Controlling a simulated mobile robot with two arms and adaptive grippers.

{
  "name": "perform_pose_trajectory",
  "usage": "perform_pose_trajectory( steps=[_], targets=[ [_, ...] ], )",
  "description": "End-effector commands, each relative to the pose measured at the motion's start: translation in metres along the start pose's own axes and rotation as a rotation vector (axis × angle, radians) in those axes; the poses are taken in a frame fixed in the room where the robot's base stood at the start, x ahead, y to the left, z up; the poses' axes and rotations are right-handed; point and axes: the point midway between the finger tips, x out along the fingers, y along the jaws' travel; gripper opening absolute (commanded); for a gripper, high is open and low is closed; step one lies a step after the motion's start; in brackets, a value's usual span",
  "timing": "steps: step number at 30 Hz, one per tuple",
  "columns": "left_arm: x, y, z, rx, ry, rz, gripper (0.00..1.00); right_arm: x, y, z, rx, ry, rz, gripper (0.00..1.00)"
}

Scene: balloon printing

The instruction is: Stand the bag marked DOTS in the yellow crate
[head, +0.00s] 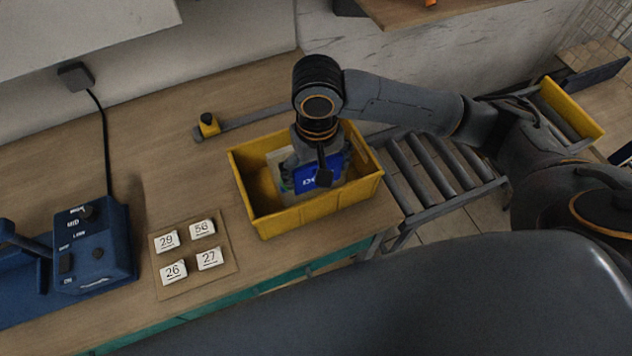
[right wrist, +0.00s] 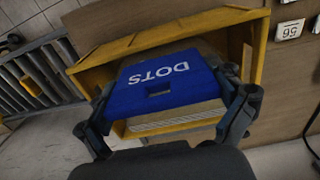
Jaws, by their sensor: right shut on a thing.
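The yellow crate (head: 312,213) stands on the wooden table near its right end. The blue bag marked DOTS (head: 325,172) is inside the crate's outline, partly hidden by my right gripper (head: 318,165). In the right wrist view the DOTS bag (right wrist: 165,82) lies between the two fingers of my right gripper (right wrist: 170,105), which is shut on it. The crate (right wrist: 105,60) surrounds the bag there. I cannot tell whether the bag touches the crate floor. A pale, layered thing (right wrist: 175,118) shows beside the bag in the crate. My left gripper is not in view.
A brown board (head: 193,278) with white number tags lies left of the crate. A blue machine (head: 95,250) stands at the far left. A roller conveyor (head: 440,165) is to the right, with another yellow crate (head: 572,108). The table behind the board is mostly clear.

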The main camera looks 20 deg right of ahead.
Motion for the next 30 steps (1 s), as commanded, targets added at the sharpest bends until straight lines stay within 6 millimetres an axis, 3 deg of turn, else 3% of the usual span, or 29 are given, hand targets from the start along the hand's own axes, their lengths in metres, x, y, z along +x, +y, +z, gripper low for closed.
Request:
perform_pose_trajectory(
  steps=[9, 15, 26, 27, 30],
  targets=[
    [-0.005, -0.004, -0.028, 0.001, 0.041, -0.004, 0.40, 0.035, 0.001, 0.001, 0.000, -0.002, 0.001, 0.67],
    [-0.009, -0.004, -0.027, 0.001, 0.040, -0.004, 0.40, 0.060, 0.000, 0.000, -0.001, 0.000, 0.000, 0.67],
    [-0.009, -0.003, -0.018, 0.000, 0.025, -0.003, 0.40, 0.064, 0.000, 0.000, -0.001, 0.000, 0.000, 0.67],
    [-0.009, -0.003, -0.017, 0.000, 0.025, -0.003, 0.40, 0.064, 0.000, 0.000, 0.000, 0.001, 0.000, 0.97],
    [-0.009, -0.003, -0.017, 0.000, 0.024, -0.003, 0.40, 0.064, 0.000, 0.000, -0.001, 0.001, 0.000, 1.00]
  ],
)
